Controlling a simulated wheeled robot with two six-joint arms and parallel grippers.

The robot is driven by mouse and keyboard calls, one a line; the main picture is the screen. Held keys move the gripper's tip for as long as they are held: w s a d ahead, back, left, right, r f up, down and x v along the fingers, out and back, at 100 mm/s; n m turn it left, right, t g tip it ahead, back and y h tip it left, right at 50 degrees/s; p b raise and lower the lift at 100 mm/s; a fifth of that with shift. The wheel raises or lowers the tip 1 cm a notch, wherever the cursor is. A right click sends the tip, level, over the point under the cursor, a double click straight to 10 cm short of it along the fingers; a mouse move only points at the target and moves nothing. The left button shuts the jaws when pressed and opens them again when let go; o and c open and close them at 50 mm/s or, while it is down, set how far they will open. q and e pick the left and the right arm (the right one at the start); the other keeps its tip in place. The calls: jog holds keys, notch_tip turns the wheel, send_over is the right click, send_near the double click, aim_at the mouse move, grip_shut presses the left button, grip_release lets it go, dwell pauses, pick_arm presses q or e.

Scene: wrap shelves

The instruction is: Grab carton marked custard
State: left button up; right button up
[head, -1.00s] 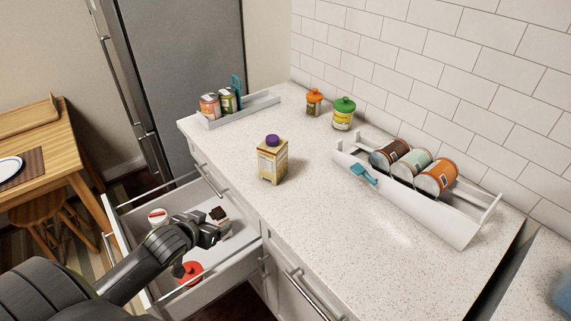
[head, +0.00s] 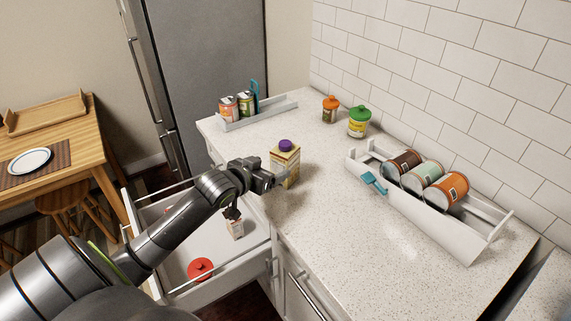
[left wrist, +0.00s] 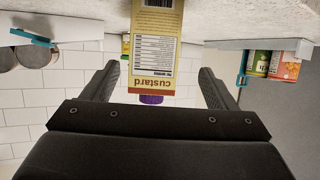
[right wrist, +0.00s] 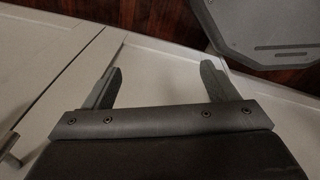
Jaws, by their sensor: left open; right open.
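The custard carton (head: 286,165) stands upright on the counter near its front edge, a yellow and cream box with a purple cap. In the left wrist view the carton (left wrist: 154,55) appears upside down, its "custard" label readable between my finger lines. My left gripper (head: 279,180) is open beside the carton at counter height; in the left wrist view its fingers (left wrist: 155,82) are spread to either side of the carton. My right gripper (right wrist: 160,82) is open and empty, facing cabinet fronts and the dark floor.
An open drawer (head: 188,284) below my left arm holds a red-lidded jar (head: 200,268) and a small carton (head: 235,228). A white rack (head: 428,222) with several cans lies right. Two jars, orange-lidded (head: 330,108) and green-lidded (head: 359,122), stand behind. A tray (head: 264,114) sits back left.

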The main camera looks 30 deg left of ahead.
aim_at(276, 165)
pick_arm(q)
jog(key=x, duration=0.2)
jog(key=shift+w+f, duration=0.2)
jog(key=shift+w, duration=0.05)
jog(key=shift+w+d+f, duration=0.1)
jog(key=shift+w, duration=0.25)
jog(key=shift+d+p+x, duration=0.15)
jog(key=shift+p+x, duration=0.2)
jog(key=shift+x, duration=0.8)
jog(key=shift+d+p+x, duration=0.15)
jog(key=shift+p+x, duration=0.2)
jog(key=shift+x, duration=0.8)
jog(key=shift+f, duration=0.15)
jog(key=shift+s, duration=0.1)
jog(key=shift+c, duration=0.4)
jog(key=c, duration=1.2)
jog(key=shift+c, duration=0.8)
